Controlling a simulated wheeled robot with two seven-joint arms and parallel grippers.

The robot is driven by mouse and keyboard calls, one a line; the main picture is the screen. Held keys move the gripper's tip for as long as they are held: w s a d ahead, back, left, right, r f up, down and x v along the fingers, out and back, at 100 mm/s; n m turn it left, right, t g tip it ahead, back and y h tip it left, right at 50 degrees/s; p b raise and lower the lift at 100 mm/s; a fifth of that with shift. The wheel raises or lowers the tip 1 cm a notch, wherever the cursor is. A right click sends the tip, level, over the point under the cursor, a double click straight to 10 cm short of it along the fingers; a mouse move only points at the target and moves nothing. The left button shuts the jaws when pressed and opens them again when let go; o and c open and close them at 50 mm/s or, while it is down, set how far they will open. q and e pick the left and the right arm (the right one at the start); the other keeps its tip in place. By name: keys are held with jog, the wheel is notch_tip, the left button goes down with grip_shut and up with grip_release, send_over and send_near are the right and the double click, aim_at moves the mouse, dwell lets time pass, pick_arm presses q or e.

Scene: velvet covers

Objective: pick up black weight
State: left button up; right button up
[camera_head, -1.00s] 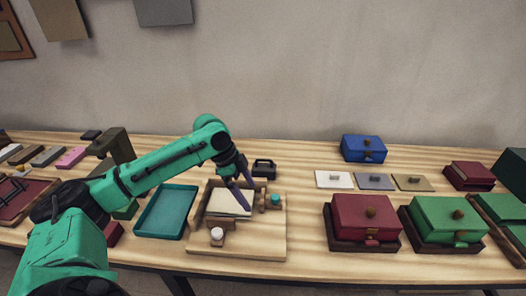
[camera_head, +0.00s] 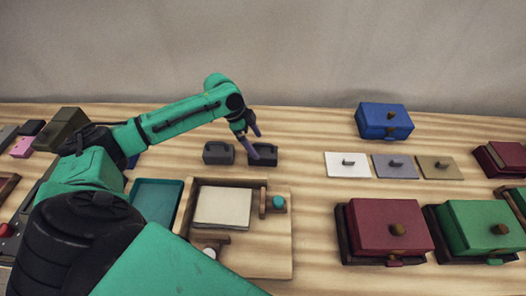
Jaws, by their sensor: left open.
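The black weight (camera_head: 264,154), a small dark block with a handle on top, sits on the wooden table behind the wooden tray. A dark grey weight (camera_head: 218,153) of similar shape stands just left of it. Nothing is between the fingers that I can make out. My right gripper is not in view.
A wooden tray (camera_head: 268,262) with a cream pad (camera_head: 222,207) and a teal knob lies in front. A teal tray (camera_head: 157,200) is left of it. White, grey and tan lidded plates (camera_head: 347,165) and a blue box (camera_head: 384,121) stand to the right.

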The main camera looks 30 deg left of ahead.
aim_at(262, 150)
pick_arm(q)
jog(key=x, duration=0.2)
jog(key=p+x, duration=0.1)
jog(key=x, duration=0.2)
jog(key=shift+w+a+f, duration=0.1)
jog(key=shift+w+f, duration=0.15)
jog(key=shift+f, duration=0.4)
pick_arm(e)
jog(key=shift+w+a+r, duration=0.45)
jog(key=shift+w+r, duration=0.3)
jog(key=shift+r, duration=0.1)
pick_arm(q)
grip_shut()
jog(key=shift+w, duration=0.2)
